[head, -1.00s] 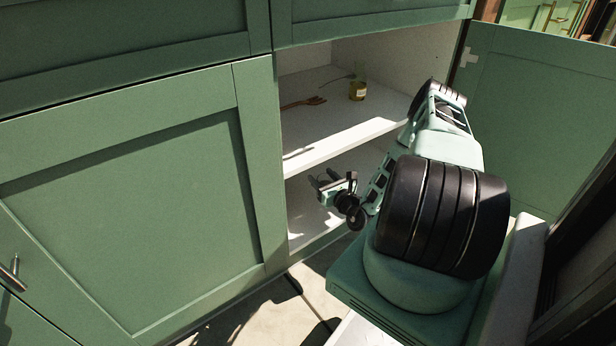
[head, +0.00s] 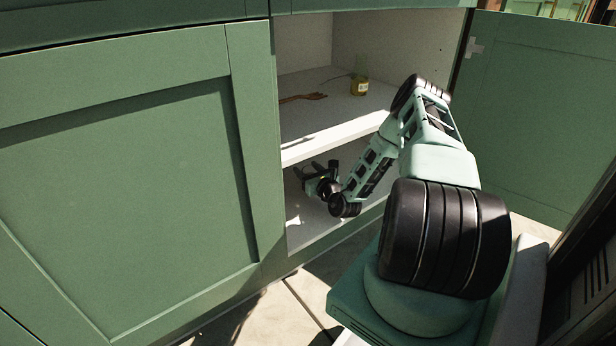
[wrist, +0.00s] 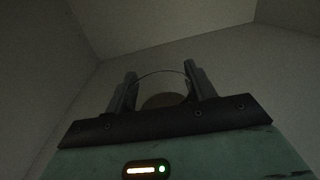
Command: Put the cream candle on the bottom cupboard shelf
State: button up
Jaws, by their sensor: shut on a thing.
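My gripper (head: 309,172) is inside the lower compartment of the open cupboard, above the bottom shelf (head: 306,226). In the wrist view my gripper (wrist: 162,75) is shut on a round thing with a thin curved rim and a dull tan middle, which I take for the cream candle (wrist: 163,101). The candle is dim there, and its base is hidden by the gripper body. In the head view I cannot make out the candle. I cannot tell whether it touches the shelf.
A closed green door (head: 130,190) is at left, an open door (head: 535,115) at right. Visible bottom shelf space looks clear.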

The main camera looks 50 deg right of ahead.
jog(key=shift+r, duration=0.15)
jog(key=o, duration=1.3)
jog(key=shift+s+a+p, duration=0.1)
jog(key=shift+s+p, duration=0.2)
jog(key=shift+p, duration=0.05)
jog(key=p+v, duration=0.5)
jog(key=v, duration=0.6)
jog(key=shift+s+a, duration=0.1)
jog(key=shift+s, duration=0.15)
